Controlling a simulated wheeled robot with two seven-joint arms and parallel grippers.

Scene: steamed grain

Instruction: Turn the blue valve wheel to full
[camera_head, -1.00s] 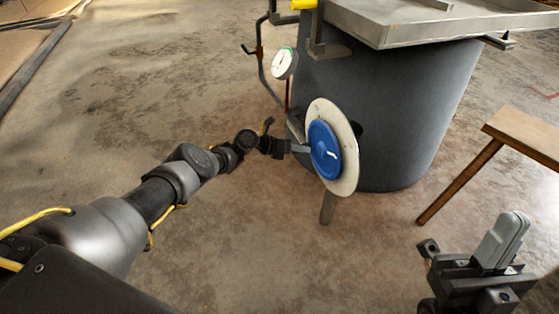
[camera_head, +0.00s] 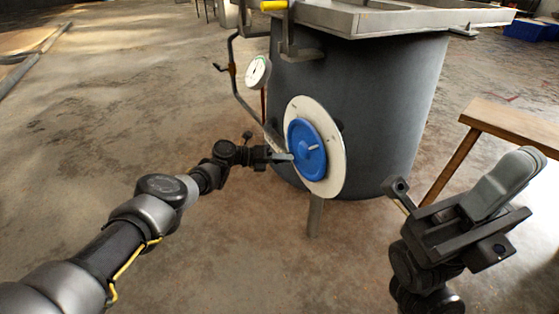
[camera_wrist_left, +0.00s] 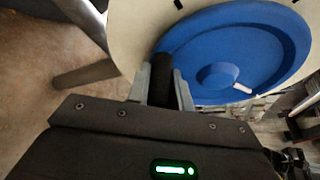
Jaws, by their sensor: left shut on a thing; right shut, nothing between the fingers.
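The blue valve wheel (camera_head: 307,150) sits in front of a round pale dial plate (camera_head: 334,150) on the side of a dark grey vat (camera_head: 385,110). A white pointer mark shows on the wheel's face. My left gripper (camera_head: 287,157) is at the wheel's left side. In the left wrist view its fingers (camera_wrist_left: 162,85) are shut on a dark handle at the rim of the blue wheel (camera_wrist_left: 235,50). My right gripper (camera_head: 505,185) is shut and empty at the lower right, apart from the wheel.
A white pressure gauge (camera_head: 257,71) and pipework stand left of the vat. A metal tray top (camera_head: 400,18) covers the vat. A wooden bench (camera_head: 505,122) stands at the right, behind my right gripper. Blue crates (camera_head: 525,29) lie far back right. The floor at left is clear.

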